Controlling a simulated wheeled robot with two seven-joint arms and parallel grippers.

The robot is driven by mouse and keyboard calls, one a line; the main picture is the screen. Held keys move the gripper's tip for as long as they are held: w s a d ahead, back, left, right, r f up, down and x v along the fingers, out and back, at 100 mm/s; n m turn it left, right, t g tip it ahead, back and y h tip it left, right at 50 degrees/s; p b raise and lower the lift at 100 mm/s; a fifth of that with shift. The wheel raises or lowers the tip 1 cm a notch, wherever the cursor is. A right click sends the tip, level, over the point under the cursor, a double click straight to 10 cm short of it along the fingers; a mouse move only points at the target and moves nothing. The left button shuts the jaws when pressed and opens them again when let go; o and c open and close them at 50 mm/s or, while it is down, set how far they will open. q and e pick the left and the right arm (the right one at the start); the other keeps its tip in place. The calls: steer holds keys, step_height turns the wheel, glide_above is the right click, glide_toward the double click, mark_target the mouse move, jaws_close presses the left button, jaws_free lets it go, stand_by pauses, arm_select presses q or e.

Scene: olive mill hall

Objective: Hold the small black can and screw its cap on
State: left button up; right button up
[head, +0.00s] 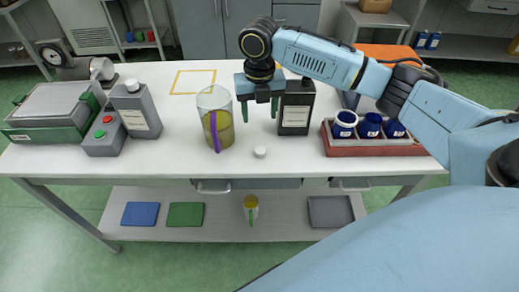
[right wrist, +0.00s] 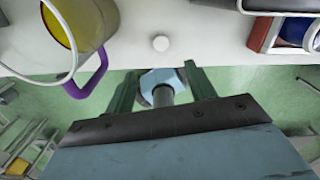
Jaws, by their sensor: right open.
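The small black can (head: 294,117) stands upright on the white table, its pale label facing me. Its top is partly behind my right arm, so its mouth is hard to make out. A small round white cap (head: 260,152) lies on the table in front of the can, to its left. It also shows in the right wrist view (right wrist: 160,43). My right gripper (head: 259,112) is open and empty, above the table just left of the can and behind the cap in the picture. Its green fingers (right wrist: 160,88) are wide apart in the right wrist view. My left gripper is out of view.
A clear jug (head: 222,103) of yellowish liquid with a purple handle stands left of my right gripper. A red crate (head: 375,149) of blue jars is at right. A grey can (head: 140,112) and a button box (head: 104,139) are at left. The table front around the cap is clear.

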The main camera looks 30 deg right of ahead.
glide_above(261, 151)
steer(key=f, duration=0.5)
steer(key=w+f, duration=0.1)
steer(key=f, duration=0.2)
steer(key=shift+f+b, duration=0.15)
steer(key=shift+b, duration=0.15)
steer(key=shift+s+f, duration=0.2)
steer(key=shift+f, duration=1.1)
steer(key=shift+s+f, duration=0.2)
steer(key=shift+f, duration=1.1)
steer(key=c, duration=1)
